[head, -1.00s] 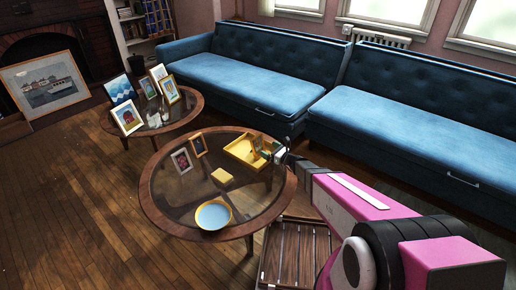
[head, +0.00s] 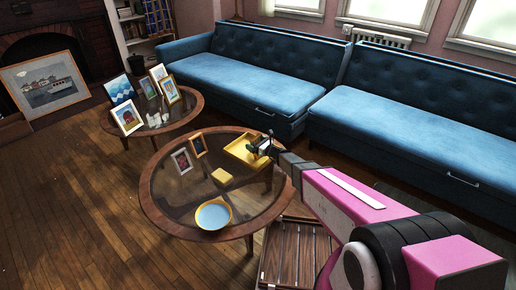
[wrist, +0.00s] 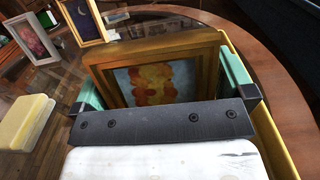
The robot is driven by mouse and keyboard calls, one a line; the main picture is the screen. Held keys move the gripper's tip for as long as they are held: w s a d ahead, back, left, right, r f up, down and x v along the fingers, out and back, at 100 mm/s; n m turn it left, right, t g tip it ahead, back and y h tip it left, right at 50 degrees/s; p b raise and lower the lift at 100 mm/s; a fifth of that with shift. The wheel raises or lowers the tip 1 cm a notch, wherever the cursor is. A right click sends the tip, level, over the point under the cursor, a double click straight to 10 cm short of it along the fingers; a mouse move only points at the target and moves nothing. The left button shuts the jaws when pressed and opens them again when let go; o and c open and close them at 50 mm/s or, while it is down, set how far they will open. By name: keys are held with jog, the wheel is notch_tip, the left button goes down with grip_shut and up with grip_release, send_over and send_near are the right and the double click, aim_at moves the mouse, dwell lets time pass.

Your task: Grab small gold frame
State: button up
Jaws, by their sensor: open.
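In the wrist view, a small gold frame (wrist: 155,82) with an orange and yellow picture stands upright, leaning slightly. My gripper (wrist: 166,66) is open, with a green finger on each side of the frame; I cannot tell whether either finger touches it. The frame's lower part is hidden behind the dark gripper bar. In the head view, my gripper (head: 260,147) is over the yellow tray (head: 236,153) on the near round glass table, and it hides most of the frame.
The near table (head: 160,212) has a wooden rim. It also bears a blue and yellow bowl (head: 213,215), a yellow block (head: 222,176), a grey frame (head: 181,161) and another small frame (head: 197,146). A second table with several frames stands behind. Blue sofas (head: 250,80) line the back.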

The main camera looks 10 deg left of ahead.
jog(key=c, duration=0.7)
